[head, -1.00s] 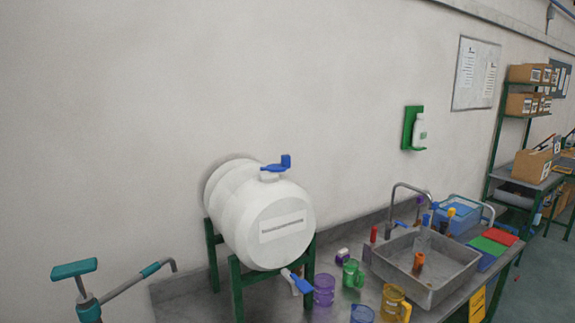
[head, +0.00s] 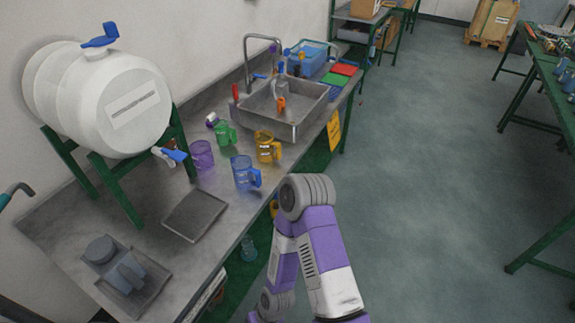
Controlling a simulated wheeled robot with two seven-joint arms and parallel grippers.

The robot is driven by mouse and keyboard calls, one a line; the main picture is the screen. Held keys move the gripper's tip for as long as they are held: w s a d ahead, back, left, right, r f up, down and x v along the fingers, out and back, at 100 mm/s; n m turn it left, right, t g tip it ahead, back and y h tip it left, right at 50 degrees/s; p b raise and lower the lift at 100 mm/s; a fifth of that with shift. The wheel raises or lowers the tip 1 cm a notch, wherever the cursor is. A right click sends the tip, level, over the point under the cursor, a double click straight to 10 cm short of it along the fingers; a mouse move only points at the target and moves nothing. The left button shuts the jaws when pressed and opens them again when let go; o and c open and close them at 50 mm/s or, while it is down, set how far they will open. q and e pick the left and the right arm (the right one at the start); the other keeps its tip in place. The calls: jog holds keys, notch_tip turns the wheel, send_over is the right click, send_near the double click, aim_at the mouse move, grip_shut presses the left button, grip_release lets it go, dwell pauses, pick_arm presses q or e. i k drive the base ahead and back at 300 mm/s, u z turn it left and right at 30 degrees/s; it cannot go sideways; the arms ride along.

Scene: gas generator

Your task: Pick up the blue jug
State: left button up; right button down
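The blue jug (head: 242,173) is a clear blue cup with a solid blue handle on its right side. It stands upright near the front edge of the grey metal counter (head: 222,233). A purple and white arm of mine rises from the bottom of the head view, its grey joint just right of and below the jug. Neither of my grippers is visible.
A yellow jug (head: 267,147), a green jug (head: 226,134) and a purple jug (head: 201,155) stand close to the blue one. A sink (head: 290,123) lies behind. A white barrel (head: 108,98) on a green stand is left. A flat grey tray (head: 195,216) lies in front.

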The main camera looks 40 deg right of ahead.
aim_at(243, 171)
jog(key=z, duration=2.55)
jog(key=i, duration=2.35)
jog(key=u, duration=2.55)
